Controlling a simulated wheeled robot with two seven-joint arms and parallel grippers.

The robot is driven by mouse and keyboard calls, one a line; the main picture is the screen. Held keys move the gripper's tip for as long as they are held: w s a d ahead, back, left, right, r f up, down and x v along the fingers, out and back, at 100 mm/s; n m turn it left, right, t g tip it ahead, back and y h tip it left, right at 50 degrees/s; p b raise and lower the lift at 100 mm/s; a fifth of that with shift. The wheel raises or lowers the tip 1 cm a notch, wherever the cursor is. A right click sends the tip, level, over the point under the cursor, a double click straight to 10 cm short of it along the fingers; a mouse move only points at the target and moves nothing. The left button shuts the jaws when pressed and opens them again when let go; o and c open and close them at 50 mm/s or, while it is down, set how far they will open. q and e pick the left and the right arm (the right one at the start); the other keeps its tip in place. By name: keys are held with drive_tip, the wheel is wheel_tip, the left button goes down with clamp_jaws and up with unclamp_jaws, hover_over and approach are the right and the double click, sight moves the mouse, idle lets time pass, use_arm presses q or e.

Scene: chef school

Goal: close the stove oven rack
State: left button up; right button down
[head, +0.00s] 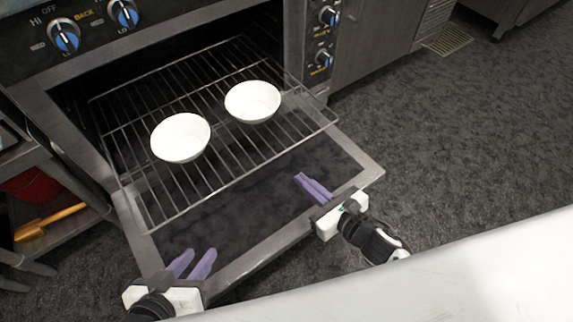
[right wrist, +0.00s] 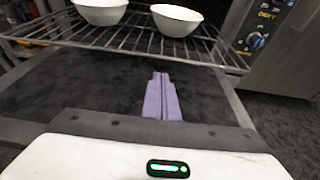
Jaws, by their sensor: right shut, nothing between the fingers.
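The wire oven rack (head: 243,177) is pulled out of the oven, above the lowered oven door (head: 277,240). Two white bowls stand on it, one at left (head: 180,138) and one at right (head: 252,102). The rack's front edge also shows in the right wrist view (right wrist: 130,50). My right gripper (head: 299,177) is shut and empty, over the door and in front of the rack, apart from it. Its closed purple fingers point toward the rack in the right wrist view (right wrist: 160,76). My left gripper (head: 199,252) is over the door's near left part, its fingers apart and empty.
The stove's knobs (head: 66,42) are above the oven opening. A shelf at left holds a red container (head: 32,186) and a yellow-handled tool (head: 52,220). Dark floor (head: 450,130) is clear at right. A white surface (head: 480,270) fills the lower right.

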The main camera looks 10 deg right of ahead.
drive_tip(key=r+b+x, duration=0.1)
drive_tip(key=x, duration=0.7)
drive_tip(key=shift+b, duration=0.3)
drive_tip(key=shift+w+a, duration=0.1)
drive_tip(key=shift+w, duration=0.1)
